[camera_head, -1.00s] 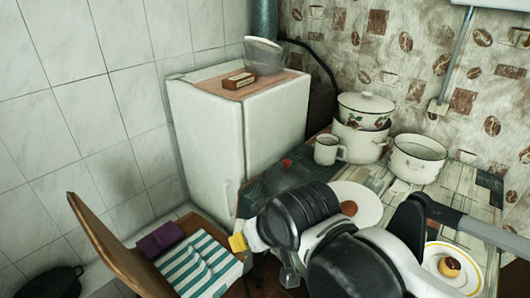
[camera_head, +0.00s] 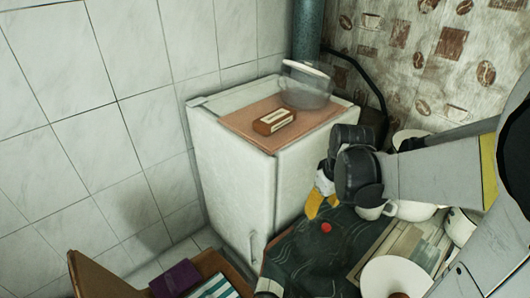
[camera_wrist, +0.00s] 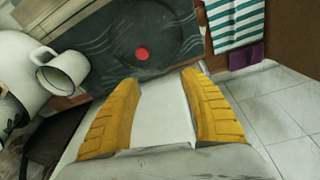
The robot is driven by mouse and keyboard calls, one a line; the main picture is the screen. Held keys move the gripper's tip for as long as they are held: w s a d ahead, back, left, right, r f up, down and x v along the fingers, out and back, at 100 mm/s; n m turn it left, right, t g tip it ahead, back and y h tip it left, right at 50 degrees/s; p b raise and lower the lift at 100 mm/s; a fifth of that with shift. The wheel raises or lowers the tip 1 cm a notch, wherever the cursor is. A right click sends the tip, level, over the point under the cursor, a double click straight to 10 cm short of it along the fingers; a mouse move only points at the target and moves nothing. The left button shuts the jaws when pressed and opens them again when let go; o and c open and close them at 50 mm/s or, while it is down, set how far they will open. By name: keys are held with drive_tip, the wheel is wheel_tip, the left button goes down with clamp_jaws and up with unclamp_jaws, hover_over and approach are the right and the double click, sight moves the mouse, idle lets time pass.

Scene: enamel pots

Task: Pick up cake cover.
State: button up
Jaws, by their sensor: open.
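A clear, dome-like cover with a pale rim (camera_head: 306,86), which looks like the cake cover, sits at the back right on top of the white fridge (camera_head: 240,178). My gripper (camera_head: 316,208) is in front of the fridge's right side, below its top, with yellow fingers pointing down. It is apart from the cover. In the wrist view my gripper (camera_wrist: 158,76) is open, with nothing held between the fingers. The cover does not show in the wrist view.
A small brown box (camera_head: 274,122) lies on the fridge top left of the cover. A pipe (camera_head: 307,35) rises behind it. A white mug (camera_head: 374,209) and pots stand on the table beneath my arm. A red round thing (camera_head: 326,228) lies on the dark tabletop.

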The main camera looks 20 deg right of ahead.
drive_tip(key=d+f+p, duration=0.1)
drive_tip(key=d+f, duration=0.1)
drive_tip(key=d, duration=0.2)
drive_tip(key=b, duration=0.2)
hover_over(327, 226)
drive_tip(key=shift+g, duration=0.4)
drive_tip(key=f, duration=0.4)
drive_tip(key=shift+s+a+f, duration=0.15)
drive_tip(key=shift+s+f, duration=0.1)
drive_tip(key=shift+f, duration=0.15)
drive_tip(key=f+b, duration=0.1)
drive_tip(key=f, duration=0.1)
drive_tip(key=f+b, duration=0.2)
drive_tip(key=f, duration=0.1)
drive_tip(key=shift+w+f, duration=0.25)
drive_tip(key=shift+f, duration=0.1)
drive_tip(key=shift+r, duration=0.1)
drive_tip(key=shift+c, duration=0.6)
clamp_jaws()
